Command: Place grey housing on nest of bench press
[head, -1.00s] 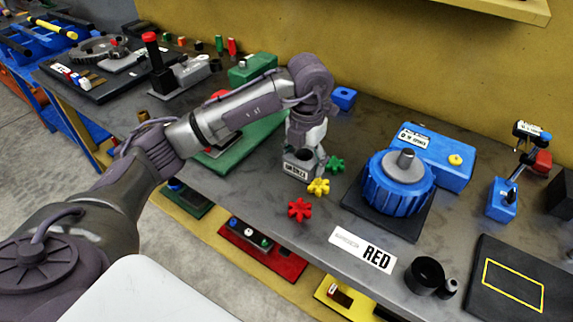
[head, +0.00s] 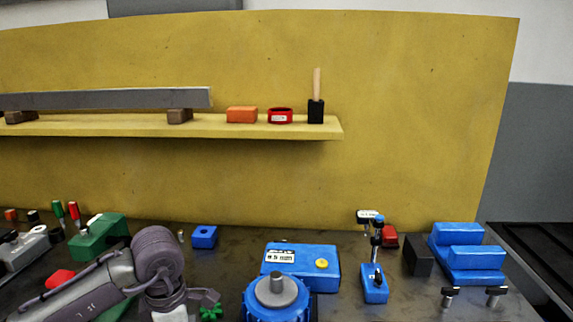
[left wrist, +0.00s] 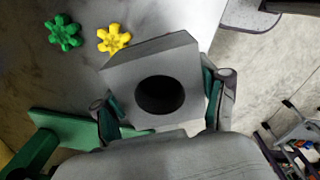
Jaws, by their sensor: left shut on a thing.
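The grey housing (left wrist: 135,72), a block with a round dark hole in its face, sits between the fingers of my left gripper (left wrist: 162,95) in the left wrist view. The gripper is shut on it, one finger on each side. Bench surface lies beyond the housing. In the head view my left arm reaches in at the lower left, and the housing is below the picture's edge. My right gripper is not in view.
Near the arm are a green block (head: 97,238), a blue block (head: 204,237) and a green star knob (head: 211,312). A blue ribbed rotary unit (head: 276,303) stands right. A yellow star knob (left wrist: 114,38) lies near the housing. A shelf (head: 220,127) hangs behind.

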